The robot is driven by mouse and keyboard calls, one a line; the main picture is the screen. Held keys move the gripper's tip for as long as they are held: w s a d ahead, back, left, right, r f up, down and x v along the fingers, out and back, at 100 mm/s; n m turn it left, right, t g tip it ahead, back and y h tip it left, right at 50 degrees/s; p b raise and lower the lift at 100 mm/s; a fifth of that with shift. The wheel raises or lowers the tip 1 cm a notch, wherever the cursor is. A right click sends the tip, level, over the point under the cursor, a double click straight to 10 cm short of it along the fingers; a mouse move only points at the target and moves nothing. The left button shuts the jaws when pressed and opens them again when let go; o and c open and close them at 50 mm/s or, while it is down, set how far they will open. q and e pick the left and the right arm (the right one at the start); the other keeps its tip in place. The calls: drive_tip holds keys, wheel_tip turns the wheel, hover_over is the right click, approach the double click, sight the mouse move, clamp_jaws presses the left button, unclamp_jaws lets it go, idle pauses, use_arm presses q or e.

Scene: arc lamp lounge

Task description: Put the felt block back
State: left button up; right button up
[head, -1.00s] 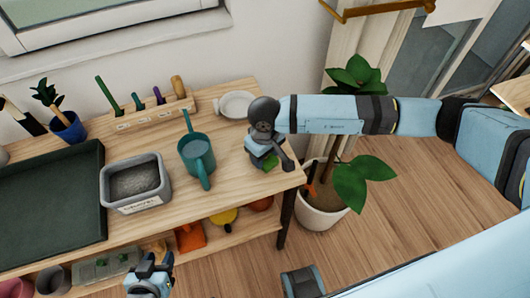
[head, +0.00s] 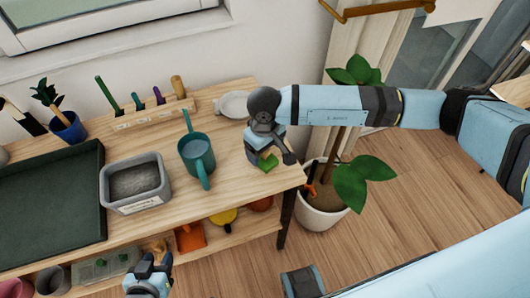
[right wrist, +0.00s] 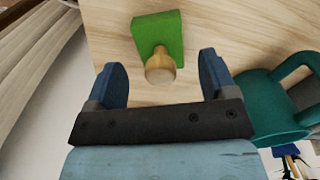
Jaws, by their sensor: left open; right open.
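The felt block is a green block (right wrist: 160,35) with a round wooden knob, lying on the wooden tabletop. In the head view the green block (head: 268,163) shows at the table's right end, partly hidden by my right gripper. My right gripper (right wrist: 162,82) is open, with its blue fingers on either side of the knob and no contact visible. In the head view my right gripper (head: 272,155) points down over the block. My left gripper (head: 152,268) is open and empty in front of the table's lower shelf.
A teal watering can (head: 196,156) stands left of my right gripper. A grey bin (head: 134,183) and dark tray (head: 50,212) are further left. A wooden tool rack (head: 150,112) and white dish (head: 232,104) are behind. A potted plant (head: 325,210) stands beyond the table's right edge.

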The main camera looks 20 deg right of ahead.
wheel_tip(320, 180, up, 8)
drive_tip(key=shift+r, duration=0.65)
